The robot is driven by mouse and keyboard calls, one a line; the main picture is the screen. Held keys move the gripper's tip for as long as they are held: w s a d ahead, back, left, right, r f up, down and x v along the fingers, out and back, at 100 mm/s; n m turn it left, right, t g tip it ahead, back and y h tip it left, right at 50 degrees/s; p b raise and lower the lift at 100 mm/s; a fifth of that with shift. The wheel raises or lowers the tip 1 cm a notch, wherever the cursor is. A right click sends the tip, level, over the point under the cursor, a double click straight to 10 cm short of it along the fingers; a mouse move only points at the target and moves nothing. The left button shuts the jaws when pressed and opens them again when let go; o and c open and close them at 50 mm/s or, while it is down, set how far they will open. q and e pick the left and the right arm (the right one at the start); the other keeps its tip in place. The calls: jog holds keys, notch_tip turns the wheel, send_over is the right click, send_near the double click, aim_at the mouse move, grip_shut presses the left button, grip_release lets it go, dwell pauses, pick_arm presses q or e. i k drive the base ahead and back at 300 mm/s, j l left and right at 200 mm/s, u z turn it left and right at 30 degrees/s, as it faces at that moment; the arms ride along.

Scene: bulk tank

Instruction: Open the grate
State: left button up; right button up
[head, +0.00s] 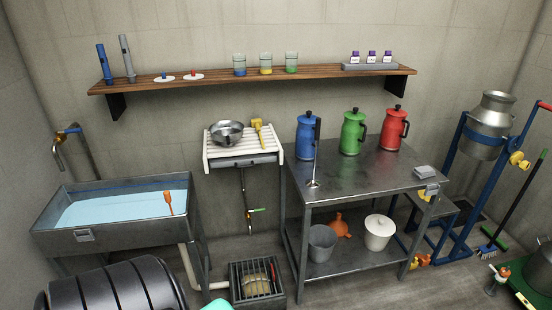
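The grate (236,272) is a set of dark parallel bars on top of a dark box on the floor, between the sink and the steel table. Its bars lie across the box top, so it appears closed. A rounded tan object (256,278) shows behind or between the bars, and a thin red piece (273,272) is at its right side. I cannot tell any hinge or handle. Neither of my grippers is in view.
A water-filled sink (110,235) stands left of the grate, with a white pipe (190,268) running toward it. The steel table (345,190) stands to its right. A dark ribbed drum (112,290) and a teal object (218,304) are in front.

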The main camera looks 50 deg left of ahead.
aim_at(252, 260)
jog(key=i+l+u, duration=0.1)
jog(key=i+u, duration=0.35)
jog(key=i+l+u, duration=0.2)
jog(key=u, duration=0.2)
jog(key=i+l+u, duration=0.25)
jog(key=u, duration=0.2)
jog(key=i+l+u, duration=0.2)
jog(key=l+u, duration=0.25)
